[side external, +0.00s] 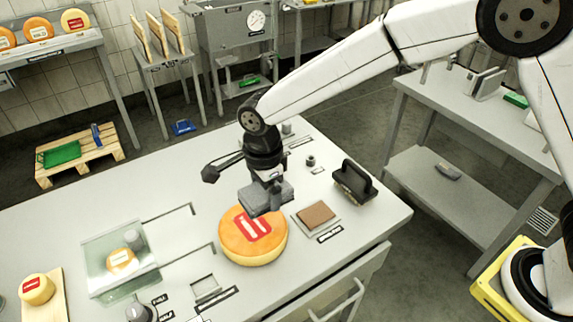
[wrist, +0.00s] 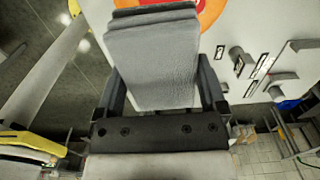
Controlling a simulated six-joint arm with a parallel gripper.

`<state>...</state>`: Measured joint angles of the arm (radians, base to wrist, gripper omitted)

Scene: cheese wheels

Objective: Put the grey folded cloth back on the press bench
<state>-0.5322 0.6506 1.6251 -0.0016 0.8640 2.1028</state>
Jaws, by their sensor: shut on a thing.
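The grey folded cloth (side external: 262,198) is between the fingers of my gripper (side external: 268,181), which is shut on it. In the wrist view the cloth (wrist: 153,62) stands out beyond both fingers of my gripper (wrist: 161,88), with its folded layers at the far end. In the side view it overlaps the back edge of a large orange cheese wheel (side external: 252,251) with a red label. I cannot tell whether it touches the wheel. No surface is clearly marked as the press bench; a grey cabinet with a dial gauge (side external: 233,28) stands at the back.
The wheel sits on a light worktop (side external: 100,215). To its right are a brown pad on a plate (side external: 316,215) and a black-handled block (side external: 353,183). A clear box (side external: 122,258) stands to the left. A side bench (side external: 470,125) stands at right. The worktop's back left is clear.

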